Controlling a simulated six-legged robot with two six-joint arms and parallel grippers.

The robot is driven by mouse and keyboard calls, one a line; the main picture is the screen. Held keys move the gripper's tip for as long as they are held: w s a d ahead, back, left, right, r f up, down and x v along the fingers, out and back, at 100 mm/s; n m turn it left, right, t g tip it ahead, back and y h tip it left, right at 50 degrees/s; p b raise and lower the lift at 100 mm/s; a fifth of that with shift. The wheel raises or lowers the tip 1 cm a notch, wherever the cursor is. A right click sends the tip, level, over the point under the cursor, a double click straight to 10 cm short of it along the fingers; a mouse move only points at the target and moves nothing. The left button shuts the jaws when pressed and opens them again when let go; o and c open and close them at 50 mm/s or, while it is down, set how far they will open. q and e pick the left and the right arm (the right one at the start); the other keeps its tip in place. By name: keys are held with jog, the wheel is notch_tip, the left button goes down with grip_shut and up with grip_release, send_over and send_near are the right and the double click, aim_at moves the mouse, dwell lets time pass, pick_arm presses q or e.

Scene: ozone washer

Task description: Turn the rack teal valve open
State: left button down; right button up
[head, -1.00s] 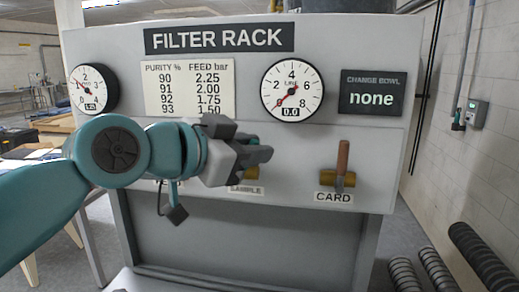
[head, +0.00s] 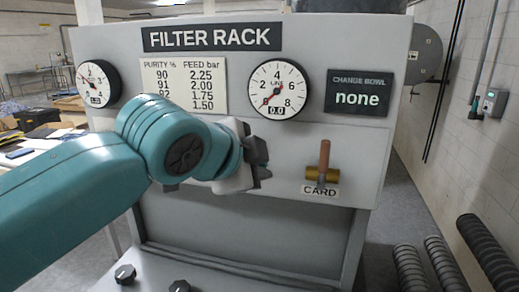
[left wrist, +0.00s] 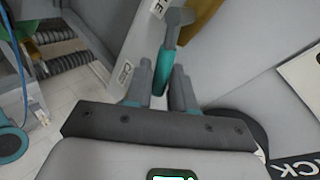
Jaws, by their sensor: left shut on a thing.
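The teal valve handle (left wrist: 166,66) shows in the left wrist view, with a grey stem at one end beside a brass body (left wrist: 198,22). My left gripper (left wrist: 162,72) is shut on this handle, with one finger on each side of it. In the head view my left gripper (head: 258,161) is at the front panel of the filter rack (head: 290,150), left of the CARD valve. There the arm and gripper hide the teal valve and its label. My right gripper is not in view.
The CARD valve (head: 323,164) has an upright brown handle close to the right of my gripper. Two gauges (head: 278,90) (head: 97,83) and a "none" sign (head: 358,93) are above. Dark knobs (head: 125,274) sit on the lower ledge.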

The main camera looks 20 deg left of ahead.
pick_arm(q)
jog(key=shift+d+f+m+y, duration=0.25)
jog(key=shift+f+m+y, duration=0.35)
jog(key=shift+m+y, duration=0.1)
jog(key=shift+f+m+y, duration=0.5)
jog(key=shift+m+y, duration=0.1)
jog(key=shift+y, duration=0.2)
jog(key=shift+f, duration=0.15)
jog(key=c, duration=1.1)
grip_release()
jog(key=shift+w+a, duration=0.1)
jog(key=shift+w, duration=0.1)
jog(key=v, duration=1.6)
